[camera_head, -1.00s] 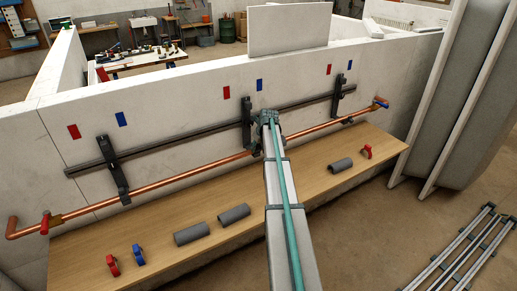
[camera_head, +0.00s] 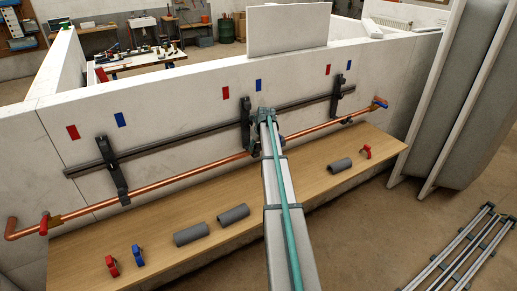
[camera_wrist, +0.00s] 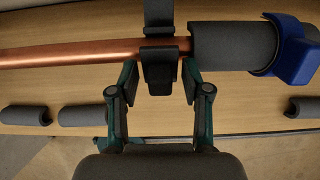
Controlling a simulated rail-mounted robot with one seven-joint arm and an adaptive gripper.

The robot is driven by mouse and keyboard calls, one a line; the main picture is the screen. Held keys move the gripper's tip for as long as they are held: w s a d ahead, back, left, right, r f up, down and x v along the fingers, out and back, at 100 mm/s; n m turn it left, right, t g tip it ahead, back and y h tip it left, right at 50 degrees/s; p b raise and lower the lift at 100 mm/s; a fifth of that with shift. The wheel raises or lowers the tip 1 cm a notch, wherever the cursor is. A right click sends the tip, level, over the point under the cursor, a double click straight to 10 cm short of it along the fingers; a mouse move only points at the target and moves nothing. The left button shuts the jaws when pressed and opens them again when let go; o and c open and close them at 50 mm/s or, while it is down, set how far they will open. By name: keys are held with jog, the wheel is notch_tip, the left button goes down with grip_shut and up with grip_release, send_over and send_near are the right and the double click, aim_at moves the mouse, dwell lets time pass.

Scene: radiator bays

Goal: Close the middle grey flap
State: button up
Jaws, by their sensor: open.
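The middle bracket (camera_head: 246,112) hangs from the dark rail on the white wall. Its lower end is partly hidden by my arm in the head view. In the wrist view, its dark grey flap (camera_wrist: 160,75) is at the copper pipe (camera_wrist: 80,53), with its lower part hanging below the pipe between my fingertips. I cannot tell whether it is fully shut. My gripper (camera_wrist: 158,78) is open, with one finger on each side of the flap. I see no clear grip on it; in the head view my gripper (camera_head: 265,116) is mostly hidden by my arm.
A grey sleeve (camera_wrist: 222,46) with a blue clamp (camera_wrist: 292,52) sits on the pipe just right of the flap. The wooden bench (camera_head: 190,210) below holds loose grey tubes (camera_head: 233,213) and red and blue clamps (camera_head: 138,255). Left (camera_head: 112,165) and right (camera_head: 337,98) brackets stand apart.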

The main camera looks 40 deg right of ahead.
aim_at(257, 152)
jog(key=shift+s, duration=0.15)
jog(key=t, duration=0.1)
jog(key=s+t, duration=0.1)
jog(key=t, duration=0.1)
jog(key=shift+s+a+f, duration=0.2)
jog(key=shift+f, duration=0.05)
jog(key=t, duration=0.2)
jog(key=shift+s+f+t+h, duration=0.15)
jog(key=shift+s+t+h, duration=0.15)
jog(key=shift+t+h, duration=0.1)
jog(key=shift+s+f+t+b, duration=0.15)
jog(key=shift+f+t+b, duration=0.2)
jog(key=shift+t, duration=0.35)
jog(key=shift+s+f+t+b, duration=0.15)
jog(key=shift+t+b, duration=0.25)
jog(key=shift+t, duration=0.3)
jog(key=f+t+b, duration=0.1)
jog(key=t+b, duration=0.1)
jog(key=b, duration=0.3)
jog(key=shift+s+h, duration=0.1)
jog(key=shift+h, duration=0.2)
jog(key=b, duration=0.2)
jog(key=shift+f+t+b, duration=0.1)
jog(key=shift+t+b, duration=0.2)
jog(key=shift+t, duration=0.1)
